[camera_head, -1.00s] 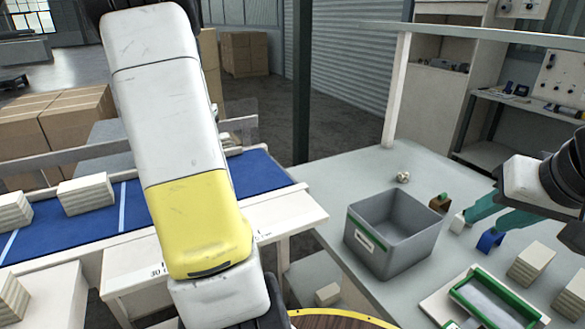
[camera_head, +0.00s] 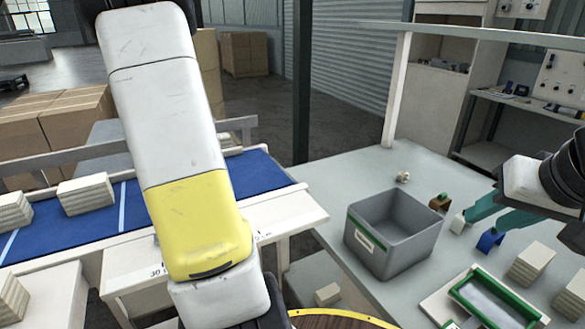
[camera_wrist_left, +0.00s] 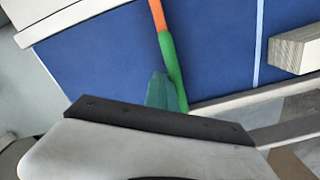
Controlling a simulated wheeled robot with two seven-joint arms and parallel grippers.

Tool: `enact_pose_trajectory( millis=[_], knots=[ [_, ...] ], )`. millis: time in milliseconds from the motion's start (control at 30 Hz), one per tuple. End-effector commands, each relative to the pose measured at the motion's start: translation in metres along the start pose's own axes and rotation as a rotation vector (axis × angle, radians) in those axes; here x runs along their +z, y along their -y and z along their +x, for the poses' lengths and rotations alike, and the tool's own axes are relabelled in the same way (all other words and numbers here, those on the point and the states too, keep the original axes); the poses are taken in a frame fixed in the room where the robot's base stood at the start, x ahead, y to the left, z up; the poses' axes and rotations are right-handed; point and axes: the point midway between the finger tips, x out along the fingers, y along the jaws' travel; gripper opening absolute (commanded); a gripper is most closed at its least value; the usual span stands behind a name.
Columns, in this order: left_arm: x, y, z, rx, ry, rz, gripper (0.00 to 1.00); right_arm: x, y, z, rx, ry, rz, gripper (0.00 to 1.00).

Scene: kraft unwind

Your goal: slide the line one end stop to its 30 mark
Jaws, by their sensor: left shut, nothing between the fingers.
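An orange and green bar, which looks like the end stop (camera_wrist_left: 170,58), lies across the blue belt in the left wrist view. My left gripper (camera_wrist_left: 160,92) has its teal fingers together beside the bar's green part; whether they touch it I cannot tell. In the head view my left arm hides the bar and the left gripper. A "30" marking (camera_head: 155,273) shows on the white front rail, left of my arm. My right gripper (camera_head: 484,211) is at the right, over the grey table, with its teal fingers apart and nothing seen between them.
The blue belt (camera_head: 100,222) carries pale stacked blocks (camera_head: 86,194). A grey bin (camera_head: 392,232) stands on the grey table (camera_head: 335,178). A green-rimmed tray (camera_head: 490,300), a blue piece (camera_head: 490,240) and pale blocks (camera_head: 530,262) lie near the right gripper.

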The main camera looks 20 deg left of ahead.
Motion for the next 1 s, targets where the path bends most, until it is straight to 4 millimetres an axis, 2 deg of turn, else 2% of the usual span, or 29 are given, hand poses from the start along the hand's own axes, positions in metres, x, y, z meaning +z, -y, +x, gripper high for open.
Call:
enact_pose_trajectory(
  millis=[1000],
  knots=[
    [0.01, 0.018, 0.0, 0.0, 0.0, -0.002, 0.0, 0.0, 0.0, 0.0, 0.0, 0.0, 0.0, 0.36]
  ],
)
